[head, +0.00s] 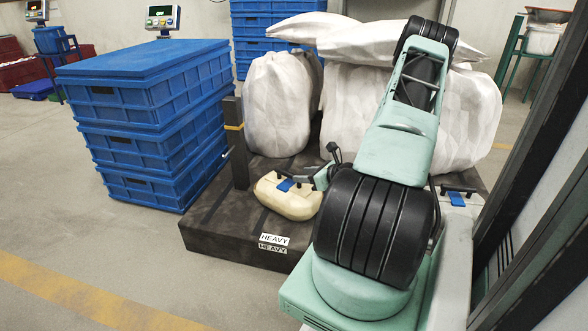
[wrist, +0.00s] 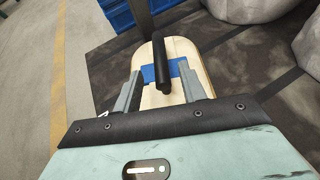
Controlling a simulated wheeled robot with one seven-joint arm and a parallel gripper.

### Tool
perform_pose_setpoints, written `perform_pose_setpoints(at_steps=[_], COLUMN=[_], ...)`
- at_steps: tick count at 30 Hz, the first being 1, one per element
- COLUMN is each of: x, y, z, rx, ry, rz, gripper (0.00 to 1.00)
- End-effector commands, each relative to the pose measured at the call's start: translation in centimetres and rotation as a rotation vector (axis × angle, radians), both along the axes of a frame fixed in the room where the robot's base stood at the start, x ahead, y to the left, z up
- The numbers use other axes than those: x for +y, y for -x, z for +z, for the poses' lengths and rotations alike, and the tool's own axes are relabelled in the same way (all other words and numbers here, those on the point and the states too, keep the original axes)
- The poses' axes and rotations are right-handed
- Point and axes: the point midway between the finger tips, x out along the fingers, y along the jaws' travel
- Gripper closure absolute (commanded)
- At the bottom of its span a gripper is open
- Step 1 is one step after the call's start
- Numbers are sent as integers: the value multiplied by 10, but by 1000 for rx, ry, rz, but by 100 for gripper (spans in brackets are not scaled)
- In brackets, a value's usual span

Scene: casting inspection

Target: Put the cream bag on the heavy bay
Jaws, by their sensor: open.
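The cream bag (head: 288,200), with a black handle and a blue patch on top, sits on the front part of the heavy bay (head: 215,222), a dark low platform with HEAVY labels on its front edge. My gripper (head: 310,181) is at the bag's top right in the head view, partly hidden by my arm. In the wrist view my gripper (wrist: 158,88) is open, with its two grey fingers apart on either side of the handle and blue patch. The bag (wrist: 180,48) also shows there beneath the fingers, which do not grip it.
Stacked blue crates (head: 150,120) stand left of the bay. A dark post (head: 236,150) with a yellow band rises beside the bag. Large white sacks (head: 277,105) fill the bay's back. Another blue patch and dark handle (head: 457,191) show right of my arm. Floor at front left is clear.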

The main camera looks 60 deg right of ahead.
Motion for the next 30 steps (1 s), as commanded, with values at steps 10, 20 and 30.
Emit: perform_pose_setpoints(at_steps=[10,20,30], x=[5,18,216], y=[42,29,-77], z=[19,27,109], rx=[0,-1,3], ry=[0,18,261], rz=[0,71,945], gripper=[59,59,59])
